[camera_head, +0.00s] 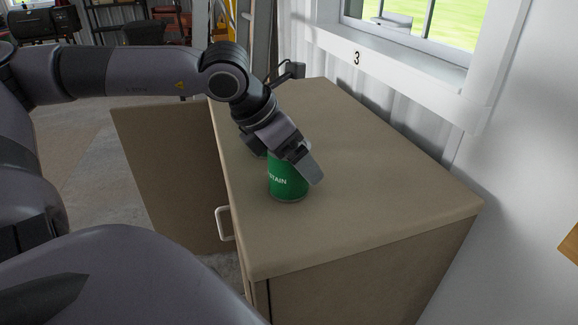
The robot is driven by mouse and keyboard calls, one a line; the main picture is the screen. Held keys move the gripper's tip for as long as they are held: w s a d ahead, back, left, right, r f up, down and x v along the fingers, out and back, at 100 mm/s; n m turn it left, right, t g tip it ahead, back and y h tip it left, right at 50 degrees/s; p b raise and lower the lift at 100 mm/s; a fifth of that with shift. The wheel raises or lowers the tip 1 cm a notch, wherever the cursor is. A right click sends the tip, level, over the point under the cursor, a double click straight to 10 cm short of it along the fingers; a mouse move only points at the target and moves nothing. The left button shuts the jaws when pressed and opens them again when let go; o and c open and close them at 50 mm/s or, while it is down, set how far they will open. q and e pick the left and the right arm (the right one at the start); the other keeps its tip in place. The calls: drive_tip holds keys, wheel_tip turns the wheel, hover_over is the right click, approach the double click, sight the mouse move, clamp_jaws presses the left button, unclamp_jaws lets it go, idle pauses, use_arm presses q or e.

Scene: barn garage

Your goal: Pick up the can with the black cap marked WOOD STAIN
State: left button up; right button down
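The green can (288,184) stands upright on the top of a tan cabinet (350,170), near its left edge. White letters reading "TAIN" show on its side; the rest of the label and the can's top are hidden by my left gripper, so I cannot see a black cap. My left gripper (298,160) comes down over the can from the upper left. One grey finger lies across the can's upper right side. The other finger is not clearly seen, so I cannot tell whether it grips the can. My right gripper is not in view.
A cabinet door (175,170) stands open at the left, with a white handle (224,222) near the cabinet's front edge. A wall with a window (430,25) runs along the right. The cabinet top right of the can is clear.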

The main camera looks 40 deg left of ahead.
use_arm(q)
drive_tip(key=c, duration=1)
drive_tip(key=shift+r, duration=0.1)
drive_tip(key=shift+c, duration=0.9)
drive_tip(key=shift+r, duration=0.1)
